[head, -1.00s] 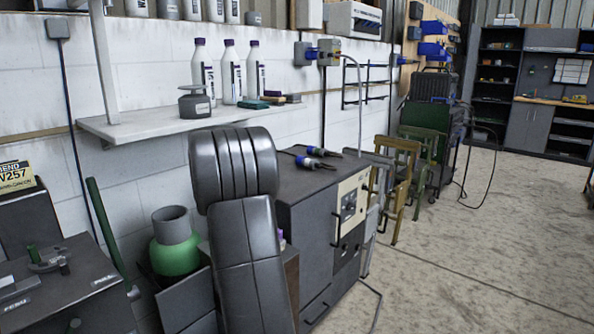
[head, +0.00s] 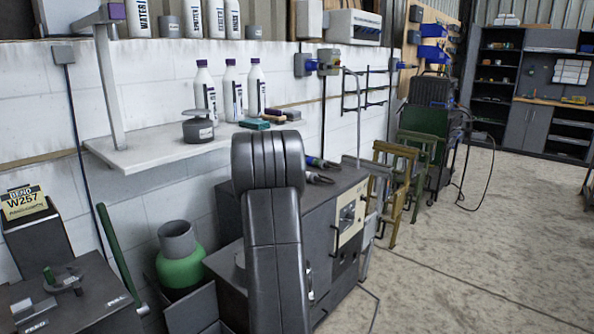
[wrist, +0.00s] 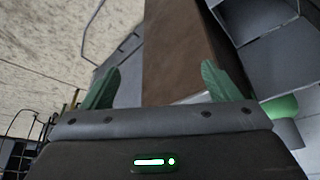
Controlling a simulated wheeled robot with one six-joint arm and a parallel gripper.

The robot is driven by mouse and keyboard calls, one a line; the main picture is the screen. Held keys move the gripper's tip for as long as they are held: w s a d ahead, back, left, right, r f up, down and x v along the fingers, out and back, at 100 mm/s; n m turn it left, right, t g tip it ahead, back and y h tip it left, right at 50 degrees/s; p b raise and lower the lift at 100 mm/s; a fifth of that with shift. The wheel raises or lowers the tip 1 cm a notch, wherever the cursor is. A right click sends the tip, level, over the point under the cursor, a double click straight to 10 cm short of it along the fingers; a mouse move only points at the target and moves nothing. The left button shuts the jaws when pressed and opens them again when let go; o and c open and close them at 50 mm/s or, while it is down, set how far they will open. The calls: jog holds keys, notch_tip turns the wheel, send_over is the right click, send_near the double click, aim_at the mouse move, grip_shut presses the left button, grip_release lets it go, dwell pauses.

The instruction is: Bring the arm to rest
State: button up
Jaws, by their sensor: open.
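My gripper (wrist: 165,88) shows in the wrist view with its two green fingers spread apart. Nothing is held between them. Beyond the fingers is a brown surface (wrist: 180,50), with grey cabinet parts beside it; how far off it is I cannot tell. In the head view my dark arm rises in front of the grey cabinet, and my gripper is hidden there.
A grey cabinet (head: 290,232) with a control panel stands close behind my arm. A wall shelf (head: 160,148) holds bottles and a grey pot. A green bottle (head: 180,268) stands at lower left. The concrete floor (head: 470,260) at right is largely clear.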

jog(key=d+r+m+p, duration=0.1)
jog(key=d+r+p, duration=0.2)
jog(key=d+p, duration=0.2)
jog(key=shift+s+d+r+h, duration=0.25)
jog(key=shift+s+d+h, duration=0.05)
jog(key=shift+d, duration=0.35)
